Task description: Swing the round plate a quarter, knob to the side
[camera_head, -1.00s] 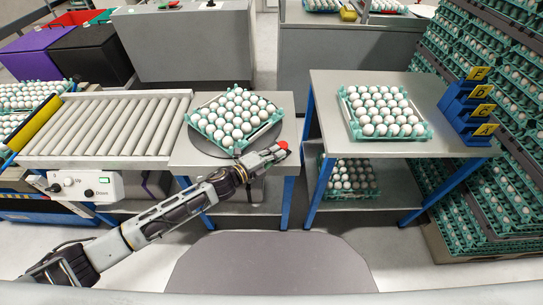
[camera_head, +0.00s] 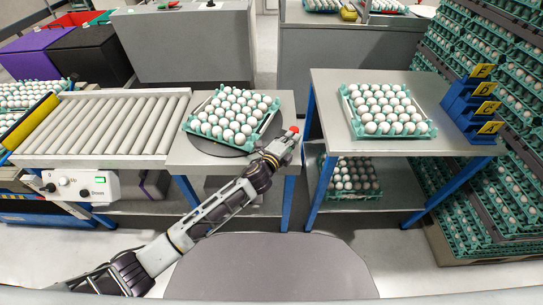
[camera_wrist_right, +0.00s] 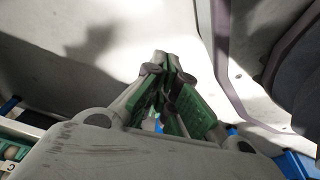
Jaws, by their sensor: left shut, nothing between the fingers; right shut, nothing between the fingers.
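The dark grey round plate (camera_head: 212,147) lies on the middle table, mostly covered by a green tray (camera_head: 239,140) full of white eggs. A red knob (camera_head: 294,129) shows at the plate's right side, near the table's right edge. My left gripper (camera_head: 284,141) is shut and empty, with its fingertips right at the knob; I cannot tell whether they touch it. The fingers partly hide the knob's mount. My right gripper (camera_wrist_right: 162,62) is shut and empty in the right wrist view, away from the plate; the head view does not show it.
A roller conveyor (camera_head: 103,127) adjoins the table on the left. A gap separates the tables. Stacked egg trays (camera_head: 518,185) stand far right.

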